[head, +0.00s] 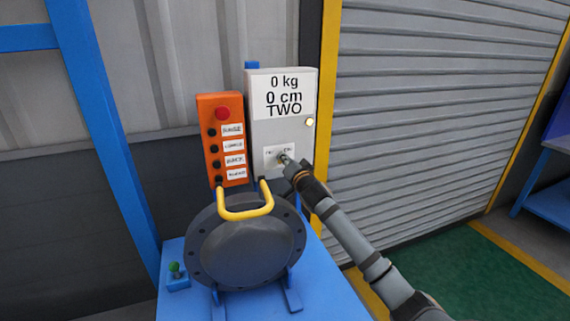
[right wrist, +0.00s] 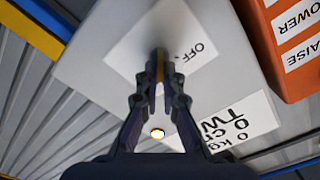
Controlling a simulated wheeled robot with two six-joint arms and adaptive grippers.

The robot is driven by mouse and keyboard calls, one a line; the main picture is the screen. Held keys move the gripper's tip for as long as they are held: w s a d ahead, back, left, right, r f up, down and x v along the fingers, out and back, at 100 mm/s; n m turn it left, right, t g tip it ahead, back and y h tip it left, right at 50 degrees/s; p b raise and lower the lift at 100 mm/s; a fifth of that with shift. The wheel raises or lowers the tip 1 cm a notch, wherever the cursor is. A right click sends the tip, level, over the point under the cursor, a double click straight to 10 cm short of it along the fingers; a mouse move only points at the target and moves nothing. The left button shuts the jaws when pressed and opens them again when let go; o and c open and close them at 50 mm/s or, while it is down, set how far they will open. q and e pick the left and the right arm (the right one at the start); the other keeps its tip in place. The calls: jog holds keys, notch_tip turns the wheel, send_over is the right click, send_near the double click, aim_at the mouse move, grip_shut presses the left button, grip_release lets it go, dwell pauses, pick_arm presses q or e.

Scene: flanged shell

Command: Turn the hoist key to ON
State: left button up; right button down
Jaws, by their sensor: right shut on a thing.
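The grey hoist box (head: 306,150) stands upright behind the blue stand, with a display reading 0 kg, 0 cm, TWO. A white key label (head: 270,153) is low on its front. My right gripper (head: 284,160) is at this label, shut on the hoist key. In the right wrist view the two fingers (right wrist: 160,85) close around the key (right wrist: 160,66), of which only a narrow brassy part shows. The word OFF is readable beside the fingers on the label (right wrist: 190,45); the fingers hide part of it. The key's exact angle cannot be told. My left gripper is out of view.
An orange control box (head: 209,112) with a red button and several black buttons is just left of the grey box. A dark flanged shell (head: 245,255) with a yellow handle (head: 247,214) sits in front on the blue stand (head: 325,290). A small lamp (head: 309,122) glows.

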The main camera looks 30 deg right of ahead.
aim_at(282, 125)
dwell(0.4)
jog(key=c, duration=1.5)
grip_release()
notch_tip(282, 125, up, 10)
jog(key=shift+f, duration=0.1)
jog(key=shift+d, duration=0.1)
